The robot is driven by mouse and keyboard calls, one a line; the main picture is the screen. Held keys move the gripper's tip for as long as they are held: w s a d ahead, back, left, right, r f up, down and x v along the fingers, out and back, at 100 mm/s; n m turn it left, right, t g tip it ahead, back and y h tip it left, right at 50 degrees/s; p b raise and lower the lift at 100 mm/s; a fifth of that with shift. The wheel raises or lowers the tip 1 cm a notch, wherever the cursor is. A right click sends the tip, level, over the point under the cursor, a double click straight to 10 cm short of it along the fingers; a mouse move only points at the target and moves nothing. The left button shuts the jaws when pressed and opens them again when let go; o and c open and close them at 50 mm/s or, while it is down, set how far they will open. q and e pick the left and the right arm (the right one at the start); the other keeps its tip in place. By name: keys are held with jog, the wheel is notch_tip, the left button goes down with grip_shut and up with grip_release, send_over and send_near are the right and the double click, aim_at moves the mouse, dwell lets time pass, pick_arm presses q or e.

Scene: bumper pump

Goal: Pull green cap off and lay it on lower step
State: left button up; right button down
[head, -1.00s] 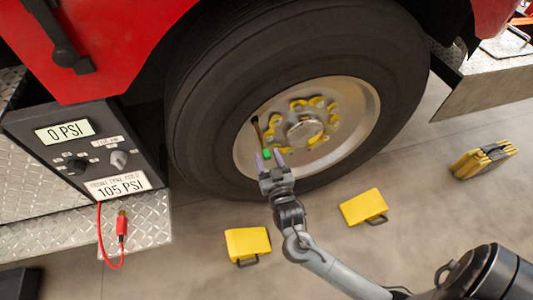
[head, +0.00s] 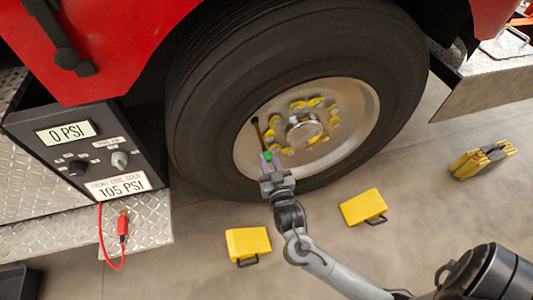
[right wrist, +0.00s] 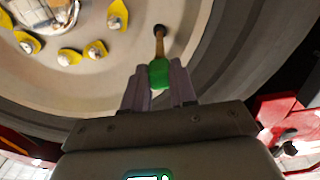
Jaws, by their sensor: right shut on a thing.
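The green cap (right wrist: 159,74) sits at the end of a brass valve stem (right wrist: 159,42) that comes out of the wheel rim. In the head view the cap (head: 268,156) shows as a small green spot at the lower left of the hub. My right gripper (head: 269,162) is shut on the cap, with a purple finger on each side of it in the right wrist view (right wrist: 160,82). The cap and stem look in line. The lower step (head: 140,225) is the diamond-plate ledge at the lower left. My left gripper is not in view.
A control panel (head: 75,150) reading 0 PSI and 105 PSI stands above the step. Two yellow chocks (head: 248,243) (head: 363,206) lie on the floor before the tire (head: 200,120).

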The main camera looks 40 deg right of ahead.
aim_at(269, 161)
jog(key=shift+s+a, duration=0.2)
jog(key=shift+s, duration=0.25)
jog(key=shift+p+v, duration=0.75)
jog(key=shift+p, duration=0.05)
jog(key=shift+p+v, duration=0.9)
jog(key=shift+v, duration=0.55)
